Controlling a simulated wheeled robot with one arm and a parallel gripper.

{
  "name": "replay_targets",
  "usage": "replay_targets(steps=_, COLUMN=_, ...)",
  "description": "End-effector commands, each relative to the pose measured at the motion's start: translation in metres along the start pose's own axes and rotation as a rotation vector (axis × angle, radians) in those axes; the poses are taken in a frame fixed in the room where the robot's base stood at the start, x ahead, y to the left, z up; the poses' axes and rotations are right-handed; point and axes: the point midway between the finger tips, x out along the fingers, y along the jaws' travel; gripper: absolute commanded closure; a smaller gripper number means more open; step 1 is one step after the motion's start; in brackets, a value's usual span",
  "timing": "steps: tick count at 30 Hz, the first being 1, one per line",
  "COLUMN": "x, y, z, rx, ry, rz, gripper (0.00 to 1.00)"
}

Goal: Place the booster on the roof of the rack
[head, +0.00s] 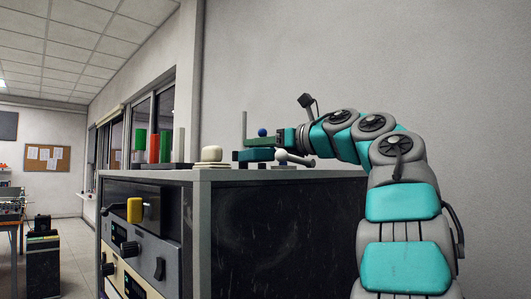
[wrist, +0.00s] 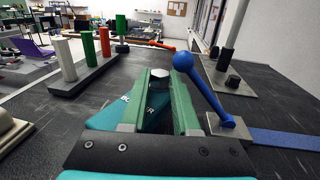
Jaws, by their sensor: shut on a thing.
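The rack (head: 290,240) is a dark cabinet with a grey frame and a flat roof (head: 330,173); the dark roof (wrist: 50,110) also spreads around my gripper in the wrist view. My gripper (head: 268,142) is over the roof, with green fingers (wrist: 168,105) shut around a black knob (wrist: 153,82). The knob seems to belong to the booster (wrist: 125,108), a teal body with partly hidden white lettering below the fingers. A teal part (head: 255,155), likely the booster, sits low at the roof in the head view. I cannot tell whether it touches the roof.
A block with white, green and orange posts (wrist: 85,62) stands on the roof. A blue ball-ended lever (wrist: 205,92) stands close right of my fingers. A grey plate with a post (wrist: 230,75) lies beyond. A white knob (head: 211,154) stands near the roof's corner.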

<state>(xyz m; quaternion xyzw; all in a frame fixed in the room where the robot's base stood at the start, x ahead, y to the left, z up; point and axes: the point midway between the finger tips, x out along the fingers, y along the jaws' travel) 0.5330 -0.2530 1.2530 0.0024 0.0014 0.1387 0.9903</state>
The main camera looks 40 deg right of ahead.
Motion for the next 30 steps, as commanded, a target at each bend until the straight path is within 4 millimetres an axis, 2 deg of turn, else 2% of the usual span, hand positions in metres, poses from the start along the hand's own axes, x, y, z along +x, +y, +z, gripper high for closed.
replay_targets(steps=2, x=-0.001, y=-0.011, z=-0.006, rx=0.003, ry=0.000, rz=0.000, gripper=1.00)
replay_targets(steps=7, x=-0.003, y=-0.022, z=-0.018, rx=0.002, ry=0.000, rz=0.000, gripper=1.00)
replay_targets(steps=23, x=-0.003, y=-0.023, z=-0.026, rx=0.000, ry=0.000, rz=-0.001, gripper=1.00)
replay_targets(steps=24, x=-0.003, y=-0.023, z=-0.026, rx=0.001, ry=0.001, rz=-0.001, gripper=0.70)
replay_targets(steps=27, x=-0.003, y=-0.023, z=-0.026, rx=0.002, ry=0.002, rz=0.000, gripper=0.59)
replay_targets(steps=30, x=-0.002, y=-0.024, z=-0.027, rx=0.003, ry=0.003, rz=0.000, gripper=0.59)
